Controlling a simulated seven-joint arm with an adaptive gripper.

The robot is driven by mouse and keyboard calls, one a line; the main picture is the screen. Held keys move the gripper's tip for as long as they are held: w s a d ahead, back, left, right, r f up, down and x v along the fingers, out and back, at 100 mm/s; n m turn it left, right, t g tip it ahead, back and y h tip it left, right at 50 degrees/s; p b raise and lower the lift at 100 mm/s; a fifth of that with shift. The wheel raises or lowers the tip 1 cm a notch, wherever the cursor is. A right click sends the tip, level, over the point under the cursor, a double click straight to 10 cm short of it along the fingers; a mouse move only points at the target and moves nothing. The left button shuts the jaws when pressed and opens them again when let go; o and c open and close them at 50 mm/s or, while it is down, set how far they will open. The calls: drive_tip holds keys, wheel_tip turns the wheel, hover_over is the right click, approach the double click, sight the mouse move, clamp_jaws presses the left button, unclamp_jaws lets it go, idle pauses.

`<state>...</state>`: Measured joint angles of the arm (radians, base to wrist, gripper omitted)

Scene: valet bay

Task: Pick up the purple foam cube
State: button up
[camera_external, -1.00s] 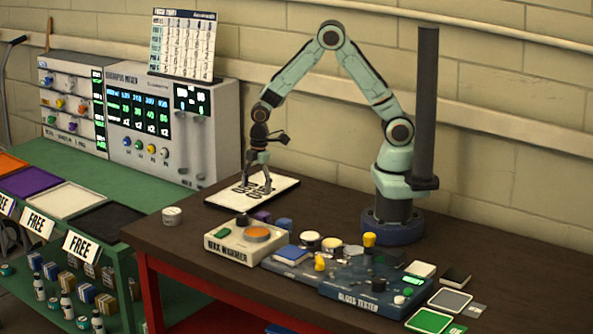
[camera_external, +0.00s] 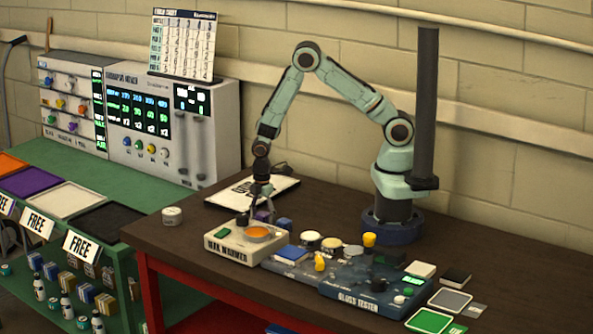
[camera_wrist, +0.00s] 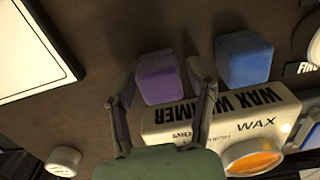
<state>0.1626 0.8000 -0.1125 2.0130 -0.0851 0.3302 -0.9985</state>
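The purple foam cube (camera_external: 263,217) is on the dark table just behind the wax warmer, partly hidden by my gripper in the external view. It also shows in the wrist view (camera_wrist: 158,78), between my two fingers. My gripper (camera_external: 258,210) points down over it. In the wrist view, my fingers (camera_wrist: 160,78) are spread, one on each side of the cube. A small gap shows at each side, so the gripper looks open. I cannot tell how far the fingertips are above the table.
A blue cube (camera_wrist: 245,58) sits just right of the purple one, close to my right finger. The wax warmer (camera_external: 228,243) stands directly in front. A white printed sheet (camera_wrist: 30,60) lies behind and left. A small round tin (camera_external: 172,215) is at the table's left.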

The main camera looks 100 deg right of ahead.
drive_tip(key=c, duration=0.4)
